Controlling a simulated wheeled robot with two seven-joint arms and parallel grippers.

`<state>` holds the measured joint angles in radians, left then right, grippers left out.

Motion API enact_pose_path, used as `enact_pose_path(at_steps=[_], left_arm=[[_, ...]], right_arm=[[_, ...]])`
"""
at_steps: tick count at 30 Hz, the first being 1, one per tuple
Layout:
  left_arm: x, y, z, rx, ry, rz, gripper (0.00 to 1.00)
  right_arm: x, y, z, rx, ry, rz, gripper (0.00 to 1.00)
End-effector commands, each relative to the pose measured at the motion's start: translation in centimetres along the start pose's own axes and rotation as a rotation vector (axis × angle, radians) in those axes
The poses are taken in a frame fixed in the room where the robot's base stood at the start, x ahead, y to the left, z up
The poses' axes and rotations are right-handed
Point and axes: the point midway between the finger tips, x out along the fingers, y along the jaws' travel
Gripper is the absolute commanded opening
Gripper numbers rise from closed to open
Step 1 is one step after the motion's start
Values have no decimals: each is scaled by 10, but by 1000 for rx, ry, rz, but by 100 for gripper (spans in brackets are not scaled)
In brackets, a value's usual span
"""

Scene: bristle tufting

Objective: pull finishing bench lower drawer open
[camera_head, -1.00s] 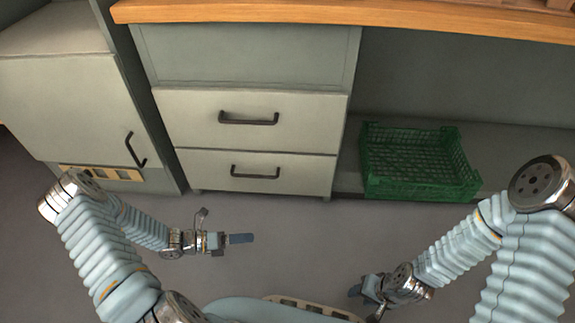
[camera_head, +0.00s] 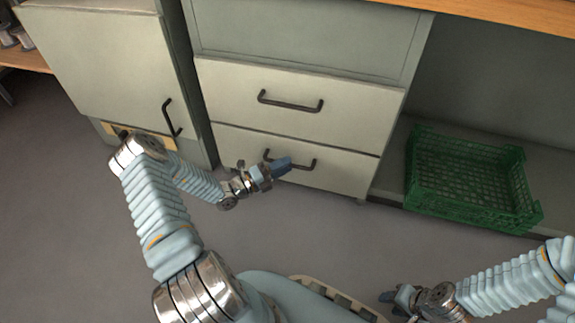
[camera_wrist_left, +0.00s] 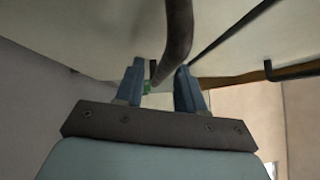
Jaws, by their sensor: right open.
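The lower drawer (camera_head: 345,173) of the finishing bench is shut, with its front flush below the upper drawer (camera_head: 365,108). Its dark bar handle (camera_head: 303,168) is partly hidden by my left gripper (camera_head: 284,166). In the left wrist view, the two blue fingers of my left gripper (camera_wrist_left: 160,87) are apart. The dark handle bar (camera_wrist_left: 178,40) shows between and beyond the fingertips; I cannot tell whether they touch it. My right gripper (camera_head: 392,299) is open and low, near the bottom of the head view, away from the drawers.
A cabinet door (camera_head: 105,75) with a dark handle (camera_head: 172,118) stands left of the drawers. A green crate (camera_head: 470,180) sits on the low shelf to the right. The wooden bench top (camera_head: 500,12) runs above. The floor (camera_head: 310,235) before the drawers is clear.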

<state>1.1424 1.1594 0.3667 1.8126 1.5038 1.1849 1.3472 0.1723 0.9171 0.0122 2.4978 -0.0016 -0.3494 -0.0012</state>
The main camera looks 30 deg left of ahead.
Motion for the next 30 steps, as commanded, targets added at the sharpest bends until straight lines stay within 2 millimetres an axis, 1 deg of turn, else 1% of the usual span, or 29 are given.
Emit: enact_pose_path(at_steps=[1, 4, 13, 14, 21, 30], left_arm=[[6, 0, 0, 1, 1, -2, 38], [13, 0, 0, 0, 1, -1, 38], [16, 0, 0, 0, 0, 0, 38], [16, 0, 0, 0, 0, 0, 37], [16, 0, 0, 0, 1, 0, 0], [16, 0, 0, 0, 1, 1, 0]], right_arm=[[1, 0, 0, 0, 0, 0, 43], [2, 1, 0, 0, 1, 0, 43], [2, 1, 0, 0, 1, 0, 43], [2, 1, 0, 0, 1, 0, 43], [2, 1, 0, 0, 1, 0, 43], [2, 1, 0, 0, 0, 0, 43]])
